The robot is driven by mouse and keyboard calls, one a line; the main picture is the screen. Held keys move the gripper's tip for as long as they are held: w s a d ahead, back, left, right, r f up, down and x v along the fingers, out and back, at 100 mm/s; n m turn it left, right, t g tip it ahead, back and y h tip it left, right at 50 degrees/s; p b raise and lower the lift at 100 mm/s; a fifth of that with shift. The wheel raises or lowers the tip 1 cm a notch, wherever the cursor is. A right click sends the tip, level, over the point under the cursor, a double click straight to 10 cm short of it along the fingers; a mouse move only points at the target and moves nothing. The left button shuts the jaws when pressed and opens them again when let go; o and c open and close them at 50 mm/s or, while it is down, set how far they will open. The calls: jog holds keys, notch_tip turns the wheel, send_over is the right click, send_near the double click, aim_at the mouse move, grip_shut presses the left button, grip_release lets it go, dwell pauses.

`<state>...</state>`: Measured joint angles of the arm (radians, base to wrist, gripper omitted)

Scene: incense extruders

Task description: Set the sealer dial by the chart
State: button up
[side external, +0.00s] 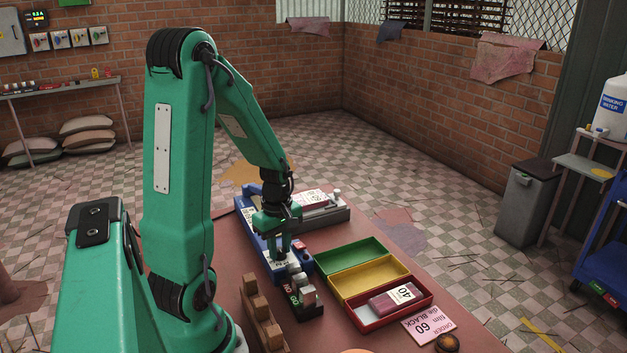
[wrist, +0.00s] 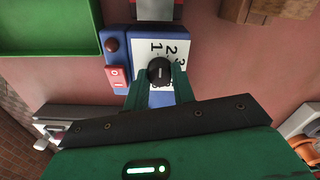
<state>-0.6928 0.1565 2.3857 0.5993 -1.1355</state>
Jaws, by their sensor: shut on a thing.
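The blue sealer (side external: 262,246) stands on the reddish table. In the wrist view its white dial face (wrist: 143,46) shows the numerals 1, 2 and 3, with others partly hidden. The round black dial knob (wrist: 160,70) sits between the two green fingers of my gripper (wrist: 160,84), which is shut on it from above. The knob's exact setting is too small to read surely. In the side view my gripper (side external: 283,243) hides the knob. I cannot make out a separate chart.
A red switch (wrist: 117,77) and a dark red lamp (wrist: 111,46) sit beside the dial. A green, yellow and red tray (side external: 357,273) is to the right, with a pack labelled 40 (side external: 384,303) in its red section. A wooden block rack (side external: 262,318) stands in front.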

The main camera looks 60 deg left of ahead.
aim_at(280, 249)
jog(key=m, duration=1.3)
jog(key=shift+m, duration=0.4)
jog(key=o, duration=1)
jog(key=shift+r, duration=0.1)
jog(key=shift+r, duration=3.85)
jog(key=shift+d, duration=0.1)
